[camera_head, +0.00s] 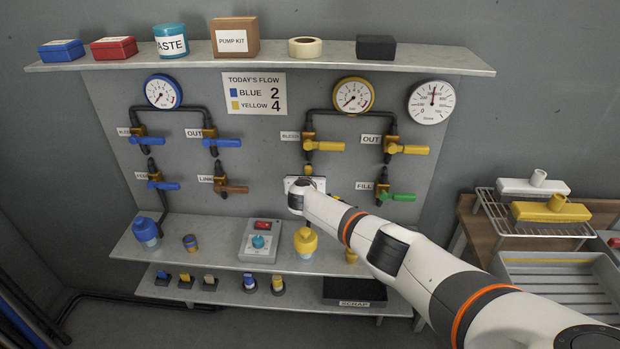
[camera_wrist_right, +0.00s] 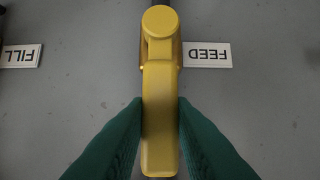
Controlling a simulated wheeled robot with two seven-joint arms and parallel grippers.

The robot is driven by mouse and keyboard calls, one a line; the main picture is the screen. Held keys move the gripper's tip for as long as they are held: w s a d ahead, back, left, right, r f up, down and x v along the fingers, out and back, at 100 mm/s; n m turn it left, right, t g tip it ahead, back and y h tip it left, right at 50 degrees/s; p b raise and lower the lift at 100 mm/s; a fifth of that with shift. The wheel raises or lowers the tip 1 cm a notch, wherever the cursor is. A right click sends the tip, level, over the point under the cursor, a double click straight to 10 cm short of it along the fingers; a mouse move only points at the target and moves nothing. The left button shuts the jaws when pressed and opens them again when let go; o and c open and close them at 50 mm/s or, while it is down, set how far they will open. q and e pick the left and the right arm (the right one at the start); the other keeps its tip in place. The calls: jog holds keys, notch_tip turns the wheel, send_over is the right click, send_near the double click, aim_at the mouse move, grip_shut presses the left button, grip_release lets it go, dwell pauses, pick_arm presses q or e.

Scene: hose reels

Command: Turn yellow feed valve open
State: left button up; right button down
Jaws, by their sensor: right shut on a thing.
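The yellow feed valve handle (camera_wrist_right: 160,125) fills the middle of the right wrist view, running straight up and down from its round hub. The hub lies in line with a dark pipe behind it. The upside-down FEED label (camera_wrist_right: 208,55) is beside the hub. My right gripper (camera_wrist_right: 160,108) is shut on the handle, one green finger touching each side. In the head view my right arm reaches to the panel and its wrist hides most of this valve and the fingers. My left gripper is in neither view.
The green-handled valve (camera_head: 397,196) by the FILL label is close to the right of my wrist. Yellow BLEED (camera_head: 325,147) and OUT (camera_head: 408,149) handles sit above. A shelf below holds a yellow-capped bottle (camera_head: 305,241) and a control box (camera_head: 262,241).

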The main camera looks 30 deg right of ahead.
dwell(0.4)
jog(key=c, duration=1.2)
grip_release()
jog(key=shift+a, duration=0.1)
jog(key=shift+c, duration=0.2)
jog(key=p+v, duration=0.3)
jog(key=v, duration=0.9)
jog(key=shift+f, duration=0.1)
